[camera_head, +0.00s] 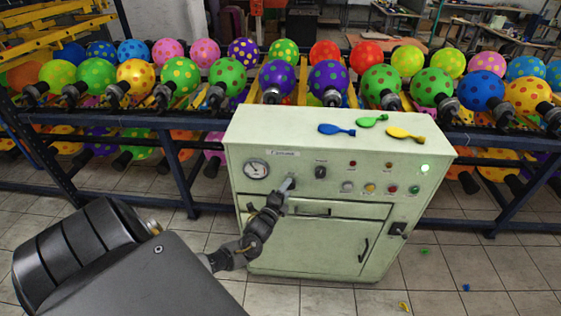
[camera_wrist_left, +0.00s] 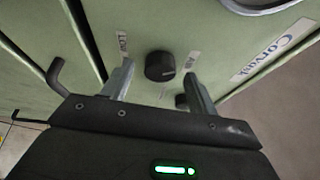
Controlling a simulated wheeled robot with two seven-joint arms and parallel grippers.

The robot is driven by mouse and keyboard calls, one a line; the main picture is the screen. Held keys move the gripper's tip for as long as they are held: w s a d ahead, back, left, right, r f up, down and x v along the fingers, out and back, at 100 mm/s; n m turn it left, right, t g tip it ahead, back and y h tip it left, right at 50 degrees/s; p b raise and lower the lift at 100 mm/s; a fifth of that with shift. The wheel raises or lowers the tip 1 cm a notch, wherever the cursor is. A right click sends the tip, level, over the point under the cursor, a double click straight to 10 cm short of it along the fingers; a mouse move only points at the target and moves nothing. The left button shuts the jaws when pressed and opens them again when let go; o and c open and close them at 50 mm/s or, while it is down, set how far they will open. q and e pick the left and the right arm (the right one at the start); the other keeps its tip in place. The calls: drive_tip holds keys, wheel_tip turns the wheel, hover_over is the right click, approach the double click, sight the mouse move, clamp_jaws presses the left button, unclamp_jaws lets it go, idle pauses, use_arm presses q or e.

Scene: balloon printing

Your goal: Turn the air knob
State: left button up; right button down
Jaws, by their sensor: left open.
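The pale green machine cabinet (camera_head: 330,140) stands in the middle of the head view. Its round black air knob (camera_wrist_left: 160,66) shows in the left wrist view, with an "AIR" label (camera_wrist_left: 192,61) beside it. My left gripper (camera_head: 288,185) reaches the front panel just right of the pressure gauge (camera_head: 256,170) and covers this knob in the head view. In the left wrist view my left gripper (camera_wrist_left: 158,85) is open, its fingers on either side of the knob. I see gaps, so no firm contact shows. My right gripper is out of view.
A second black knob (camera_head: 320,171) sits to the right, with lamps and buttons beyond. A drawer handle (camera_head: 313,212) lies below. Deflated balloons (camera_head: 337,130) rest on the cabinet top. A blue rack (camera_head: 180,120) of dotted balloons stands behind. The floor at right is mostly clear.

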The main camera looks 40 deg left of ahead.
use_arm(q)
drive_tip(key=b+v, duration=0.1)
drive_tip(key=v, duration=0.8)
drive_tip(key=shift+s, duration=0.15)
drive_tip(key=s+d+f+n+g+h+b, duration=0.1)
drive_tip(key=s+f+n+g, duration=0.5)
drive_tip(key=f, duration=0.8)
drive_tip(key=s+f+n+g+h, duration=0.1)
drive_tip(key=s+f+n+g, duration=0.2)
drive_tip(key=s+f, duration=0.75)
drive_tip(key=s+d+f+n+g, duration=0.1)
drive_tip(key=s+d+f+g, duration=0.1)
drive_tip(key=s+d+f, duration=0.3)
drive_tip(key=s+d+f+n+g+h+b, duration=0.1)
drive_tip(key=s+d+f+n+g, duration=0.1)
drive_tip(key=s+d+f, duration=0.3)
drive_tip(key=s+d+f+n+g+h+b, duration=0.1)
drive_tip(key=s+d+f+g, duration=0.2)
drive_tip(key=s+f, duration=0.7)
drive_tip(key=s+d, duration=0.2)
drive_tip(key=s, duration=0.3)
drive_tip(key=shift+s+d+n+g, duration=0.3)
drive_tip(key=shift+s+d+g, duration=0.1)
